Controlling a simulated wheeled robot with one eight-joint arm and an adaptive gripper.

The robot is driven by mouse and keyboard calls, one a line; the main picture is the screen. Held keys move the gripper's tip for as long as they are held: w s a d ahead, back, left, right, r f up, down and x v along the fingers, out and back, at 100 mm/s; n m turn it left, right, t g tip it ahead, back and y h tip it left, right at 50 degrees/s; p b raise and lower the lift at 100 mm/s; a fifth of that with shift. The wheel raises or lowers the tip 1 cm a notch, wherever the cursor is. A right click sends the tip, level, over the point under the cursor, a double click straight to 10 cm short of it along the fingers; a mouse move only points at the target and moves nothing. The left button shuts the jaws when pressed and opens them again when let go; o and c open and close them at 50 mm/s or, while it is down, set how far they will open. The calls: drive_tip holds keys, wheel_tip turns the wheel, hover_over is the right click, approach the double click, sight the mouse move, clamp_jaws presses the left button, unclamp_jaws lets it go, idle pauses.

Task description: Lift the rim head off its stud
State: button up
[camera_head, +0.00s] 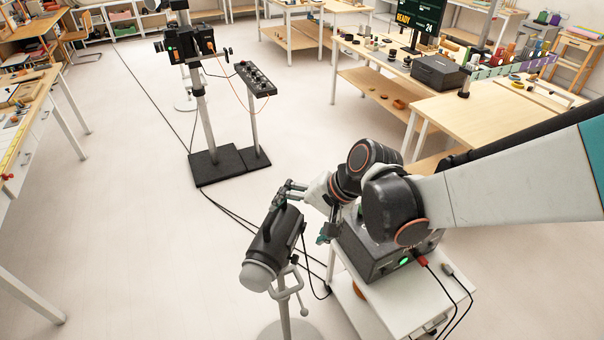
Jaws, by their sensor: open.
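The rim head (268,245) is a black lamp with a pale rounded front, tilted with that front low and to the left. It sits on top of a pale stand (284,318) with a round base, partly cut off by the bottom edge. A light metal bracket with handles (291,281) shows under the head; the stud itself is hidden. My gripper (301,215) is open at the upper right end of the head, one finger above it and the other to its right. I cannot tell whether the fingers touch the head.
A white cart (390,302) stands right of the lamp, carrying a dark box (375,256) with a green light and cables. A black cable runs over the floor behind the lamp. A camera stand (199,110) with a control panel (257,79) is farther back. Floor left is clear.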

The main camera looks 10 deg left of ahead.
sight(285, 230)
drive_tip(key=b+x, duration=0.4)
drive_tip(key=x, duration=0.4)
drive_tip(key=shift+a+f, duration=0.15)
drive_tip(key=shift+f, duration=0.05)
drive_tip(key=shift+s, duration=0.1)
drive_tip(key=c, duration=1.8)
drive_tip(key=o, duration=1.3)
drive_tip(key=shift+r, duration=0.1)
drive_tip(key=c, duration=0.6)
